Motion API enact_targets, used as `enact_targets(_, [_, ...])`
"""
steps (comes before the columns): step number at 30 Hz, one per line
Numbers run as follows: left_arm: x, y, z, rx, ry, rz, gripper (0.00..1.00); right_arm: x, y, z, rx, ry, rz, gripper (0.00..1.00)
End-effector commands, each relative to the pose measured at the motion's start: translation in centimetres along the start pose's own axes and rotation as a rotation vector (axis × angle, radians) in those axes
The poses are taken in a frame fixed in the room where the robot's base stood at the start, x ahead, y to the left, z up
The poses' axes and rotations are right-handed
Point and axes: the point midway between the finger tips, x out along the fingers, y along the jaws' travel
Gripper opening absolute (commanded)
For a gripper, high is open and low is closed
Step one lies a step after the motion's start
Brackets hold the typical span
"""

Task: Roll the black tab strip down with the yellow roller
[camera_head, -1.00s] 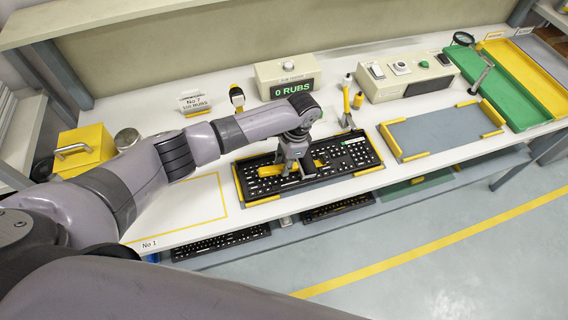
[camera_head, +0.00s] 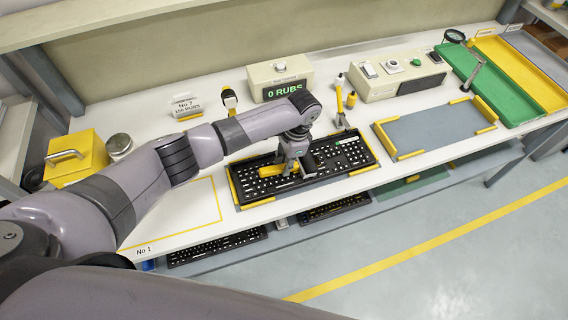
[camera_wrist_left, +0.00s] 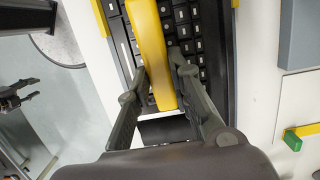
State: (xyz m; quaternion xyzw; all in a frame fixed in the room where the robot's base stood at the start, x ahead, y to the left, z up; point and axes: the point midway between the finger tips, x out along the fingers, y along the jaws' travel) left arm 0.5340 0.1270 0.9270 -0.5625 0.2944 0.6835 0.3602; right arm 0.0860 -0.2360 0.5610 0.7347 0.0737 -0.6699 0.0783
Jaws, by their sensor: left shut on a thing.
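My left gripper (camera_head: 291,168) is shut on the yellow roller (camera_head: 270,171) over the left half of the black keyboard (camera_head: 350,152). In the left wrist view, the yellow roller (camera_wrist_left: 150,45) runs lengthwise between the two fingers. A dark block (camera_wrist_left: 165,130) shows just below its near end; I cannot tell if it is part of the roller or the strip. I cannot pick out the black tab strip for sure against the black keys. I cannot tell whether the roller touches the keyboard. My right gripper (camera_wrist_left: 20,93) shows at the wrist view's left edge, fingers apart and empty, away from the table.
Yellow corner bars hold the keyboard. To its right lies a grey mat (camera_head: 430,130) with yellow bars. Behind stand a counter box reading "0 RUBS" (camera_head: 287,92) and a yellow-handled tool (camera_head: 350,100). A green tray (camera_head: 500,95) is far right. More keyboards lie on the shelf below.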

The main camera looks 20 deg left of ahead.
Motion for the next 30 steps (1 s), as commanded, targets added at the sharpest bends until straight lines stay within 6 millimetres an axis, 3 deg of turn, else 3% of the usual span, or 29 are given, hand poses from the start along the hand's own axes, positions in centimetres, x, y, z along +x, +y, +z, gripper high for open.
enact_targets(4, [-0.5,0.0,0.2,0.000,-0.002,0.001,0.00,-0.6,0.0,-0.1,0.000,0.000,0.000,0.40])
enact_targets(12, [-3.3,0.0,0.7,0.000,-0.001,0.001,0.00,-3.5,0.1,-0.3,0.000,0.000,0.000,0.40])
enact_targets(20, [-5.7,0.0,1.1,0.000,0.001,0.000,0.00,-4.6,0.1,-0.4,0.000,0.000,0.000,0.40])
enact_targets(30, [-7.8,-0.1,1.6,0.000,0.001,-0.001,0.00,-4.2,0.1,-0.4,0.000,0.000,0.000,0.40])
